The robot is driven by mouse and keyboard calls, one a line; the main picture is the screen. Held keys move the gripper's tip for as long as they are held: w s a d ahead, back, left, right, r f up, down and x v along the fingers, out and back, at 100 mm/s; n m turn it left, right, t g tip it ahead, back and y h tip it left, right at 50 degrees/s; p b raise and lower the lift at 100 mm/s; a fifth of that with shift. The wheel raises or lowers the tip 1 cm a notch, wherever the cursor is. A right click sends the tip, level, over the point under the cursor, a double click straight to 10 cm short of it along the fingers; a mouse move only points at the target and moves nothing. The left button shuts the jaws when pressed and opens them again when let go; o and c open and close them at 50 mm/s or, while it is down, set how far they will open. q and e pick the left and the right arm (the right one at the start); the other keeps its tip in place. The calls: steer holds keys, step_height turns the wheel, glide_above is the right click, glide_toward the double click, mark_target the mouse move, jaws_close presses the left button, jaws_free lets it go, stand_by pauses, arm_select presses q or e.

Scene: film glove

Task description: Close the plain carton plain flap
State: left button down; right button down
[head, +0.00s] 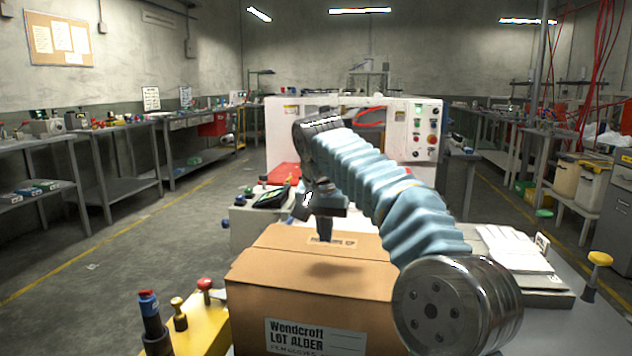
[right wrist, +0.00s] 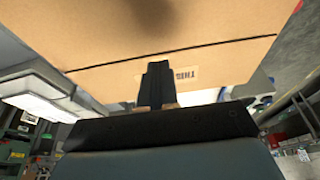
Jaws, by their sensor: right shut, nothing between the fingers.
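The plain brown carton (head: 255,300) stands on the table in front of me, with a printed label on its near side. Its top panels look about level. A seam crosses the top and also shows as a dark line in the right wrist view. The farther, narrower flap (head: 285,237) carries a small printed label. It also shows in the right wrist view (right wrist: 112,80). My right gripper (head: 325,238) is shut and empty, pointing down at this flap beside the label. I cannot tell whether the fingertips touch it. My left gripper is out of view.
A yellow fixture (head: 205,325) with knobs stands left of the carton. A white stack (head: 515,250) and a yellow-topped knob (head: 599,259) are to the right. A white machine (head: 285,125) stands behind. Open floor lies to the left.

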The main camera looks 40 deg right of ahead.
steer(key=v, duration=0.9)
steer(key=shift+w+r, duration=0.25)
steer(key=shift+d, duration=0.1)
